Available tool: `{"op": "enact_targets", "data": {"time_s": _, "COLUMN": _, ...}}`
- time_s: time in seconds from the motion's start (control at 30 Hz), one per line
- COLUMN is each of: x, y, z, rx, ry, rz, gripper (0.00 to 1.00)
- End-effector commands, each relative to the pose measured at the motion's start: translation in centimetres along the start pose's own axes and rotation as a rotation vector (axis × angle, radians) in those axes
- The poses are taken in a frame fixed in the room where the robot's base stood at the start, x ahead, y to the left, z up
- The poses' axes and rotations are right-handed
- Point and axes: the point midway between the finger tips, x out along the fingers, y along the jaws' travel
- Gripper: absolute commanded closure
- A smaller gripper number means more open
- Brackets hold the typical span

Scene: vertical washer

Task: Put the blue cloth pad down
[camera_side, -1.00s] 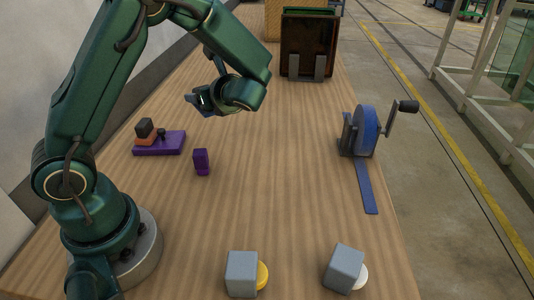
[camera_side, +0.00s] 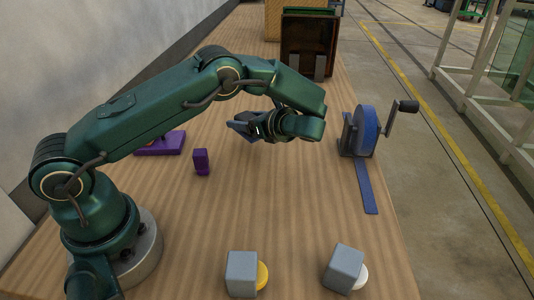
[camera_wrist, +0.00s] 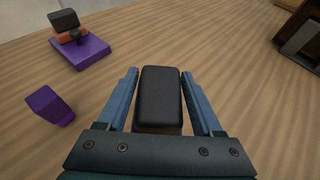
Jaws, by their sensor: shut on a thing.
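My gripper (camera_side: 244,126) hangs above the middle of the wooden bench in the side view, with a gap beneath it. In the wrist view my gripper (camera_wrist: 160,85) has its two blue-grey fingers on either side of a black, round-cornered pad (camera_wrist: 160,95), with a narrow brown strip under its near edge. The gripper is shut on this pad. Its face looks black, not blue, and its underside is hidden. In the side view, I cannot tell the pad from the bluish fingers.
A purple plate (camera_wrist: 82,54) carries an orange and black piece (camera_wrist: 68,28); my arm partly covers it in the side view. A purple block (camera_side: 201,162) stands nearby. A blue crank wheel (camera_side: 366,131) and two grey blocks (camera_side: 242,273) (camera_side: 343,268) stand on the bench (camera_side: 270,205). Its middle is clear.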

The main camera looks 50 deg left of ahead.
Motion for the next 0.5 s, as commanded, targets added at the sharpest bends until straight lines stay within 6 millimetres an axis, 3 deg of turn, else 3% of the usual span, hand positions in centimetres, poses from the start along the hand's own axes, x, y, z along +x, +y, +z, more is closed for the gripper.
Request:
{"op": "enact_targets", "data": {"time_s": 0.2, "x": -0.1, "y": -0.4, "z": -0.9, "rx": 0.001, "ry": 0.000, "rz": 0.001, "gripper": 0.88}}
{"op": "enact_targets", "data": {"time_s": 0.5, "x": 1.2, "y": -0.4, "z": -4.1, "rx": 0.002, "ry": -0.001, "rz": 0.001, "gripper": 0.88}}
